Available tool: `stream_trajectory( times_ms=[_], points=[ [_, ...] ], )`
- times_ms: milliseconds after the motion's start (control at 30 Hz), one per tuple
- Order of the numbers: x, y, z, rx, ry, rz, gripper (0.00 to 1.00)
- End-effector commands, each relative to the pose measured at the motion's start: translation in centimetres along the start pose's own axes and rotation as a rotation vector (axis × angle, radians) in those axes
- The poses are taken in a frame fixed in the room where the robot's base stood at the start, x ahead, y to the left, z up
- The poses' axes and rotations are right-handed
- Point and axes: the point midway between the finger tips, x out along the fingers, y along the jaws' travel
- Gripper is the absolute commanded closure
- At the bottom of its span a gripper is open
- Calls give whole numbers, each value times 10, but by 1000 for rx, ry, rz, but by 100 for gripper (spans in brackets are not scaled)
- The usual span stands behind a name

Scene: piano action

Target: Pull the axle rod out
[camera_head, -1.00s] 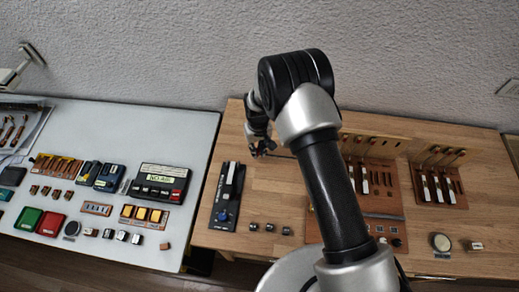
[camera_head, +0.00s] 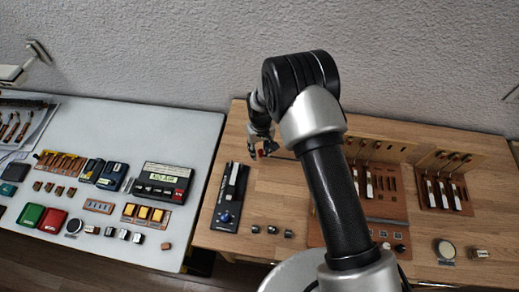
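My gripper (camera_head: 262,150) is at the left end of a thin rod (camera_head: 285,157), low over the back left part of the wooden table (camera_head: 210,238). The rod, which looks like the axle rod, runs rightward from the fingertips and passes behind my arm. A small red spot (camera_head: 261,153) shows at its left end, between or right beside the fingers. At this size I cannot tell whether the fingers are closed on it. The piano action (camera_head: 380,205) with white keys stands right of my arm, which hides its left part and the rod's other end.
A black panel with a blue knob (camera_head: 227,216) lies left of the gripper. Several small metal blocks (camera_head: 271,230) sit near the front edge. A second key unit (camera_head: 445,190) stands at the right. A white table (camera_head: 120,125) with many small devices is at the left.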

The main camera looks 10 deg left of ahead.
Motion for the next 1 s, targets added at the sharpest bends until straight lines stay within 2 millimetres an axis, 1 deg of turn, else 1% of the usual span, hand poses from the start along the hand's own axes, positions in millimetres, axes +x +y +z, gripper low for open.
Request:
stream_trajectory(
  times_ms=[167,400,500,600,700,1000],
  points=[
    [-29,0,-2,0,5,0,66],
    [-81,0,-2,0,6,0,66],
    [-97,0,-1,0,5,0,66],
    [-109,0,-1,0,4,0,66],
    [-115,0,-1,0,3,0,66],
    [-117,0,0,0,2,0,66]
  ],
)
